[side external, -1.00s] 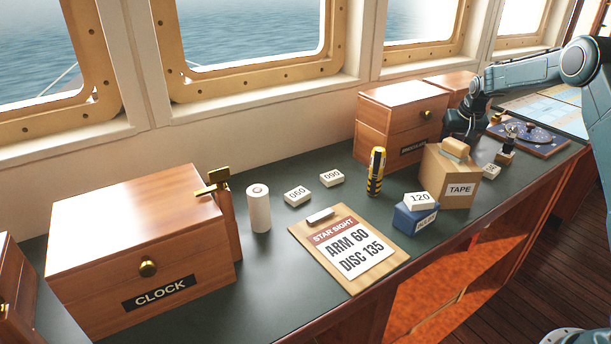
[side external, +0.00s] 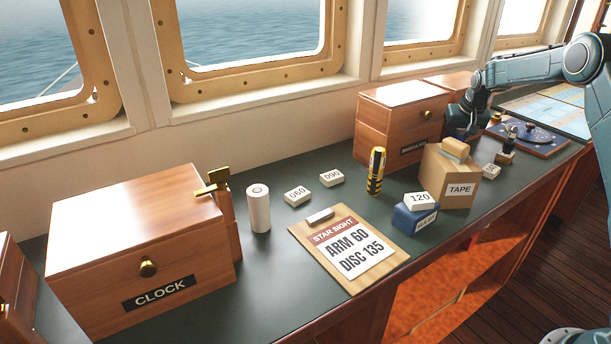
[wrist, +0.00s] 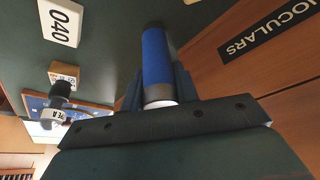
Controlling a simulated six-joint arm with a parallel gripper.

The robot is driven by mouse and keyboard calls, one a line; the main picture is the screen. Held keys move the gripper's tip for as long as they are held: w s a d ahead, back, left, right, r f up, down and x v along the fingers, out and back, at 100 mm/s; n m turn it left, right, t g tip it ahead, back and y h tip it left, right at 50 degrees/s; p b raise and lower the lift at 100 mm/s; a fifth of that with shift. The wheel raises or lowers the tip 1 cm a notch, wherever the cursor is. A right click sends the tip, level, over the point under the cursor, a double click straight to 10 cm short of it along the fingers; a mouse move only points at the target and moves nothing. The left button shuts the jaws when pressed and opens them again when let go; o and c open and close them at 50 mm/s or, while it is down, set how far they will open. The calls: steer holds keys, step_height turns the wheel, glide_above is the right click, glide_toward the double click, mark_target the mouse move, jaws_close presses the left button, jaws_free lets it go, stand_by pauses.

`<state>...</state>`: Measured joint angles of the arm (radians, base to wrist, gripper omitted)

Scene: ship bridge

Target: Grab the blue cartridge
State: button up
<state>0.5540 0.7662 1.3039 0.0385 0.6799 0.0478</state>
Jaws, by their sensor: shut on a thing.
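The blue cartridge (wrist: 156,58) shows in the wrist view as a blue cylinder with a grey band and a pale end. My gripper (wrist: 158,88) is shut on it, with a dark finger on either side of its lower part. In the side external view my gripper (side external: 462,118) is at the far right of the counter, behind the TAPE box and beside the binoculars case. The cartridge is hidden there. I cannot tell whether it touches the counter.
The TAPE box (side external: 450,183) and the binoculars case (side external: 401,117) stand close to my gripper. A white 040 block (wrist: 60,22) and a disc instrument (side external: 530,138) are nearby. A striped yellow-black cylinder (side external: 376,171) stands farther left. Windows line the back.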

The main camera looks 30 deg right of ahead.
step_height(320, 180, up, 19)
steer(key=shift+f, duration=0.15)
stand_by(0.4)
steer(key=shift+a, duration=0.1)
stand_by(0.5)
